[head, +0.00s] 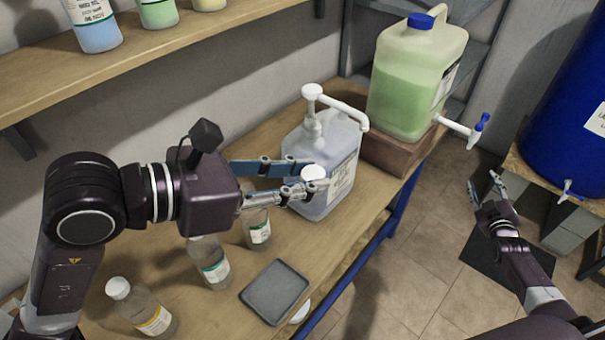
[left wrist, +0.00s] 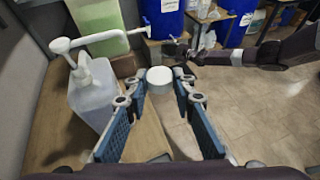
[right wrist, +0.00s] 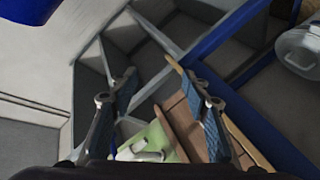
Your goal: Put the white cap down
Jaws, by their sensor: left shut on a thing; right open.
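My left gripper (head: 303,178) is shut on the white cap (head: 313,172) and holds it at its fingertips above the bench, in front of the pump container in the head view. The cap also shows between the fingers in the left wrist view (left wrist: 160,80). A dark grey tray (head: 275,291) lies empty on the bench, below the gripper in the picture. A small clear bottle (head: 209,262) shows no cap; another bottle (head: 257,228) is partly hidden by my left gripper. My right gripper (head: 485,188) is open and empty, over the floor at the right.
A pump container (head: 340,165) stands on the wooden bench. A green-filled jug (head: 410,85) with a tap stands on a brown block behind it. A white-capped bottle (head: 140,305) stands near left. A white round thing (head: 300,312) shows beside the tray. A blue drum (head: 565,110) is at right.

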